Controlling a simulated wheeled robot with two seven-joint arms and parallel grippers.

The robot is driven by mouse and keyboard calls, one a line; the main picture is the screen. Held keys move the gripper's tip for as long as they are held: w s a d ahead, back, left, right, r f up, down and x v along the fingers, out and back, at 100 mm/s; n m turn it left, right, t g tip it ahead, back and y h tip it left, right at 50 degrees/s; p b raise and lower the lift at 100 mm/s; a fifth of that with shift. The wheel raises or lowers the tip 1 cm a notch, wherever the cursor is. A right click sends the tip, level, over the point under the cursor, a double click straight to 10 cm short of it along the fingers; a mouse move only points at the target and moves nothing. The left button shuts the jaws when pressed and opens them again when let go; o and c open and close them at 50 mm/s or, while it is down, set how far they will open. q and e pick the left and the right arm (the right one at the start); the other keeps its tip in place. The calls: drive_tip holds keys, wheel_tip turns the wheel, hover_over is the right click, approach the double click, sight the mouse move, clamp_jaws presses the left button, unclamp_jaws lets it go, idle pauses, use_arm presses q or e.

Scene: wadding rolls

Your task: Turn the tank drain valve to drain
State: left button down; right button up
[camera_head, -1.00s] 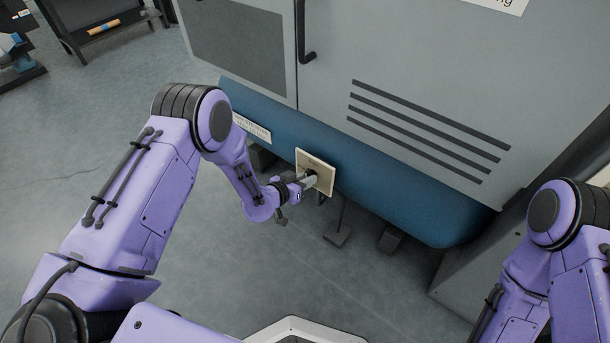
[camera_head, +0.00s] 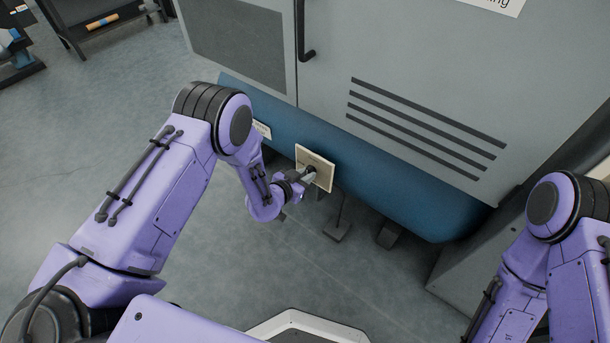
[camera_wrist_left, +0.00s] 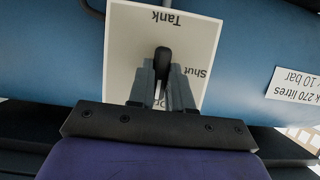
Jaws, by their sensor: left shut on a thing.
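The drain valve's black handle (camera_wrist_left: 163,60) stands in front of a pale square plate (camera_head: 316,166) on the lower side of the blue tank (camera_head: 400,185). My left gripper (camera_head: 309,177) is at the plate, with its fingers shut on the handle. In the left wrist view the plate (camera_wrist_left: 124,50) appears upside down, with "Tank" and "Shut" readable. Another word is mostly hidden behind the fingers (camera_wrist_left: 162,86). The handle's exact angle is hard to tell, as the fingers cover its lower part. My right arm shows at the right edge, its gripper out of view.
A grey cabinet (camera_head: 400,70) with dark vent slots and a black door handle (camera_head: 304,35) rises above the tank. A label (camera_wrist_left: 294,86) is on the tank beside the plate. Dark feet stand below the tank. The floor (camera_head: 80,150) at left is clear.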

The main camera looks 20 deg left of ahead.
use_arm(q)
drive_tip(key=c, duration=1)
unclamp_jaws()
drive_tip(key=shift+w, duration=0.2)
drive_tip(key=shift+c, duration=0.2)
drive_tip(key=p+v, duration=0.3)
drive_tip(key=v, duration=0.7)
drive_tip(key=shift+s, duration=0.25)
drive_tip(key=shift+r, duration=0.1)
